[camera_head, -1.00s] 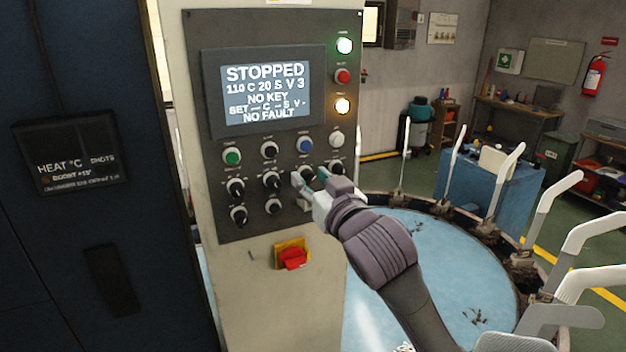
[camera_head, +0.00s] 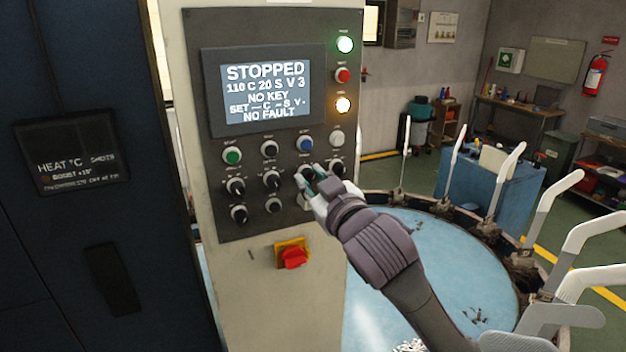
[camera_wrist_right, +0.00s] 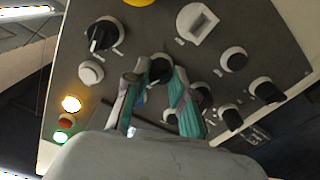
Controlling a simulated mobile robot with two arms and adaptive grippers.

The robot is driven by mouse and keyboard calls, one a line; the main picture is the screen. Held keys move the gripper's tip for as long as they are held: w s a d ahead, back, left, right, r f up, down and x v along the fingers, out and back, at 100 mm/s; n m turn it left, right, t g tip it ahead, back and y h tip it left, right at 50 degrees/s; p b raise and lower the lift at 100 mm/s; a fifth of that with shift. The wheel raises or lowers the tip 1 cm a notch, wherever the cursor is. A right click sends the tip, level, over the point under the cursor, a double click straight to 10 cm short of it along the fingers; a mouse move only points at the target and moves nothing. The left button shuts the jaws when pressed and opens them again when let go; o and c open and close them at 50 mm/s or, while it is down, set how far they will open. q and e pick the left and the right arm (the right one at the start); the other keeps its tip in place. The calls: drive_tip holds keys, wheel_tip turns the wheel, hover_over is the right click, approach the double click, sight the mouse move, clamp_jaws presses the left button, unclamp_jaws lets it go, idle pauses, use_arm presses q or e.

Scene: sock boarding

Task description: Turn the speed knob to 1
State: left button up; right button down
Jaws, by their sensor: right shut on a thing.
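The grey control panel (camera_head: 222,135) carries rows of buttons and black knobs. Its screen (camera_head: 265,92) reads STOPPED, 110 C 20 S V 3, NO KEY, NO FAULT. My right gripper (camera_head: 312,182) is at the panel's right-hand knobs, shut on a black knob (camera_wrist_right: 158,68). In the right wrist view its green-padded fingers (camera_wrist_right: 155,78) stand on either side of that knob. The knob labels are too small to read, and the fingers partly hide the knob's pointer. My left gripper is not in view.
Other black knobs (camera_head: 236,188) sit close to the left of the gripper. A red switch on a yellow plate (camera_head: 292,255) is below the panel. A blue round table (camera_head: 425,245) with white upright forms (camera_head: 505,180) stands to the right.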

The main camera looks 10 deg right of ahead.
drive_tip(key=n, duration=0.3)
drive_tip(key=shift+n, duration=0.4)
drive_tip(key=n, duration=0.3)
drive_tip(key=shift+n, duration=0.3)
drive_tip(key=n, duration=0.3)
drive_tip(key=shift+f+n, duration=0.1)
drive_tip(key=shift+n, duration=0.2)
drive_tip(key=shift+a+n, duration=0.1)
drive_tip(key=shift+n, duration=1.4)
drive_tip(key=shift+f, duration=0.15)
drive_tip(key=c, duration=1)
unclamp_jaws()
drive_tip(key=shift+o, duration=0.2)
drive_tip(key=shift+s, duration=0.15)
